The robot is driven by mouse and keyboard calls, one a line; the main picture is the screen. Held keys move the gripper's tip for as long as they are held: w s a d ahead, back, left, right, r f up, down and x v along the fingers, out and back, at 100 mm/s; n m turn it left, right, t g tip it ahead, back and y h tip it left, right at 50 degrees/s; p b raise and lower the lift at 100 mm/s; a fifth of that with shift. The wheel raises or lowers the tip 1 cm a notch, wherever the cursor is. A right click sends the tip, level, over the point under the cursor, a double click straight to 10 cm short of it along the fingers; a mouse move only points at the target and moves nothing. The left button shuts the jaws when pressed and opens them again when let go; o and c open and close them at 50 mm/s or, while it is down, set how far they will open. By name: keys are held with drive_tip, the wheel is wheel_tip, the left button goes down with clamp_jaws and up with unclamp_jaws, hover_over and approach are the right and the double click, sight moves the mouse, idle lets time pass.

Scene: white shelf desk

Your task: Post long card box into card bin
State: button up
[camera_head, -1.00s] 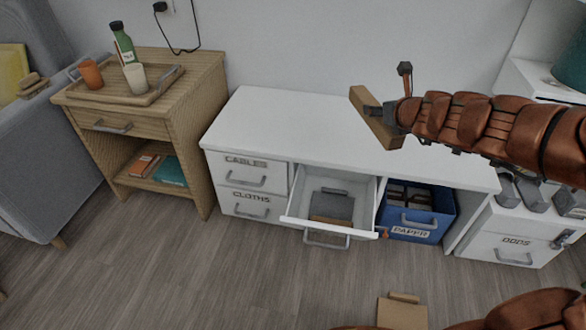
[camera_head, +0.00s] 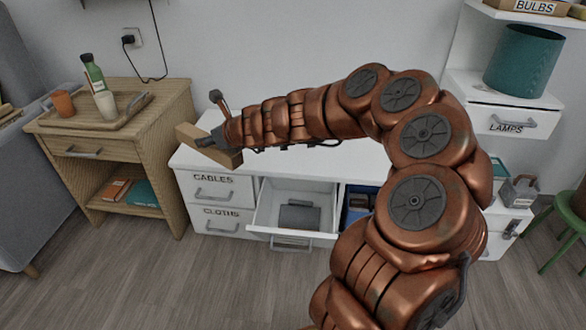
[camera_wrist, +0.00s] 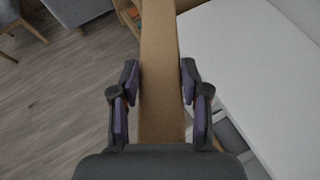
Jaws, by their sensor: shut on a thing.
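The long card box (camera_head: 190,133) is a plain brown cardboard bar. My gripper (camera_head: 212,142) is shut on it and holds it up in front of the left part of the white desk top in the head view. In the wrist view the box (camera_wrist: 160,60) runs lengthwise between the two fingers of my gripper (camera_wrist: 160,90), its far end out of the picture. I cannot make out a bin labelled for card in the current views. A blue bin (camera_head: 353,205) in the desk is mostly hidden behind my arm.
An open drawer (camera_head: 262,212) holding a grey item (camera_head: 300,216) juts from the desk (camera_head: 240,160). A wooden side table (camera_head: 160,120) with a tray (camera_head: 75,117), bottle and cups stands left. A green stool (camera_head: 560,215) stands right. The floor in front is clear.

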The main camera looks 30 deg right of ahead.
drive_tip(key=d+f+n+g+y+p, duration=0.1)
drive_tip(key=d+f+p, duration=0.2)
drive_tip(key=d, duration=0.4)
drive_tip(key=d+f+n+y+p, duration=0.1)
drive_tip(key=d+f+n+p, duration=0.2)
drive_tip(key=d, duration=0.4)
drive_tip(key=s+d+f+n+g+y+p, duration=0.2)
drive_tip(key=s+d+f+y+p, duration=0.1)
drive_tip(key=s+d+f, duration=0.5)
drive_tip(key=shift+s+g+p, duration=0.3)
drive_tip(key=shift+s+p, duration=0.3)
drive_tip(key=shift+s, duration=0.65)
drive_tip(key=shift+d+p, duration=0.1)
drive_tip(key=shift+p, duration=0.3)
wheel_tip(320, 180, down, 15)
drive_tip(key=b, duration=0.6)
drive_tip(key=o, duration=1.2)
